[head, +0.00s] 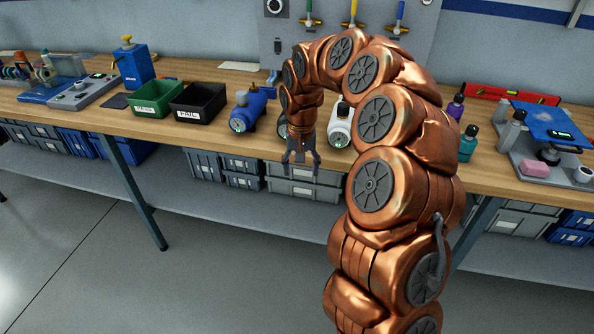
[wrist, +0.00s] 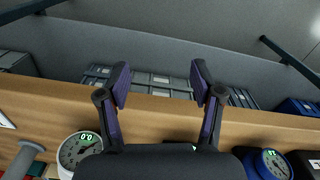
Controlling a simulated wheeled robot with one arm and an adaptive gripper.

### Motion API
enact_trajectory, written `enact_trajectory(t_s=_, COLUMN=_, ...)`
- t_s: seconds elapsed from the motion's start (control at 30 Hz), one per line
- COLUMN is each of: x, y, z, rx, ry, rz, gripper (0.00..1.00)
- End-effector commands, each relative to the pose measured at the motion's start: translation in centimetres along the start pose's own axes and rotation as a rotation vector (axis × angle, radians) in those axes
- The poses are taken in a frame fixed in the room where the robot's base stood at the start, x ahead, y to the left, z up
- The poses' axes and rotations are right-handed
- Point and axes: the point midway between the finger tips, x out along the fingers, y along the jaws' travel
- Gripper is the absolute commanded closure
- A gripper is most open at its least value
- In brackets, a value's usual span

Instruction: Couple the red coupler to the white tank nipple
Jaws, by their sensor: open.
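The white tank (head: 340,125) stands on the bench just right of my wrist in the head view, partly covered by my arm. Its round gauge (wrist: 80,149) shows at the lower left of the wrist view. I cannot make out its nipple. My gripper (head: 301,164) points down at the bench's front edge. In the wrist view my gripper (wrist: 160,82) has its fingers apart with nothing between them.
A blue tank (head: 245,110) stands left of my gripper, and another tank is mostly hidden behind my wrist. Green (head: 166,98) and black (head: 198,102) bins are farther left. Bottles (head: 468,143) and a scale (head: 548,122) stand right. Grey crates (head: 292,180) sit below.

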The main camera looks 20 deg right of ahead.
Motion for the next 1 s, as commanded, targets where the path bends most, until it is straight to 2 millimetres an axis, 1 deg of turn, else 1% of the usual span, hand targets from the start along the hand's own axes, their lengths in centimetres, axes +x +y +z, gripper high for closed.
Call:
enact_trajectory(t_s=0.1, x=0.5, y=-0.7, z=0.2, rx=-0.033, ry=-0.001, rz=0.0, gripper=0.34)
enact_trajectory(t_s=0.23, x=0.7, y=-1.1, z=0.3, rx=-0.05, ry=0.0, rz=0.0, gripper=0.34)
enact_trajectory(t_s=0.77, x=0.7, y=-1.1, z=0.4, rx=-0.053, ry=0.0, rz=-0.001, gripper=0.34)
enact_trajectory(t_s=0.87, x=0.1, y=-1.4, z=1.1, rx=-0.068, ry=0.0, rz=-0.007, gripper=0.34)
enact_trajectory(t_s=0.97, x=-1.2, y=-2.0, z=2.8, rx=-0.11, ry=-0.004, rz=-0.017, gripper=0.34)
enact_trajectory(t_s=1.0, x=-1.8, y=-2.2, z=3.8, rx=-0.132, ry=-0.007, rz=-0.021, gripper=0.34)
